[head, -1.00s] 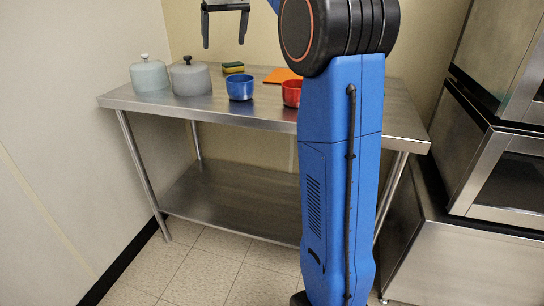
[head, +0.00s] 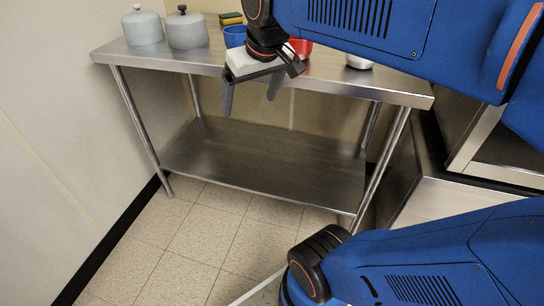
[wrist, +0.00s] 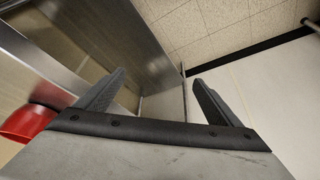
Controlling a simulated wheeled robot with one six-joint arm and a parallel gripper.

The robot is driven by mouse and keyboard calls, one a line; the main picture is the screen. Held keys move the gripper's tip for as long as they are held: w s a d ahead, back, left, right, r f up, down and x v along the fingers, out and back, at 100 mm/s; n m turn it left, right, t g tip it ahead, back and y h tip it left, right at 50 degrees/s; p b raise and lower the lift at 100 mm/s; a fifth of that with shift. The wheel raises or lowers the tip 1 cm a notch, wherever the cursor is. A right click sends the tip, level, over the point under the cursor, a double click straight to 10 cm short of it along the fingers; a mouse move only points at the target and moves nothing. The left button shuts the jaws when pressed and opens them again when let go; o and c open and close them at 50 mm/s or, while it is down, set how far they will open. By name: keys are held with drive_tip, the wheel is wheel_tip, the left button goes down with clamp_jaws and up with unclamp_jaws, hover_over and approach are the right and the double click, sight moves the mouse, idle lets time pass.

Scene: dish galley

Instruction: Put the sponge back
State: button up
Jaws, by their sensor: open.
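The sponge (head: 231,18), yellow and dark green, lies on the steel table toward the back, behind the blue bowl, near the top edge of the head view. My gripper (head: 250,98) is open and empty in front of the table's front edge, its fingers pointing down. It is nearer to me than the sponge and apart from it. In the wrist view my gripper's two fingers (wrist: 160,80) stand wide apart with nothing between them. The sponge does not show in the wrist view.
Two lidded pots (head: 143,27) (head: 187,30) stand left on the table (head: 130,54). The blue bowl (head: 235,36) and red bowl (head: 300,47) are partly hidden by my arm. A metal vessel (head: 358,62) stands further right. The lower shelf (head: 265,160) is bare.

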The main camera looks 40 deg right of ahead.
drive_tip(key=s+a+f, duration=0.1)
drive_tip(key=s+f, duration=0.9)
drive_tip(key=f, duration=0.1)
drive_tip(key=shift+s+a+f, duration=0.2)
drive_tip(key=shift+s+f, duration=0.1)
idle(0.5)
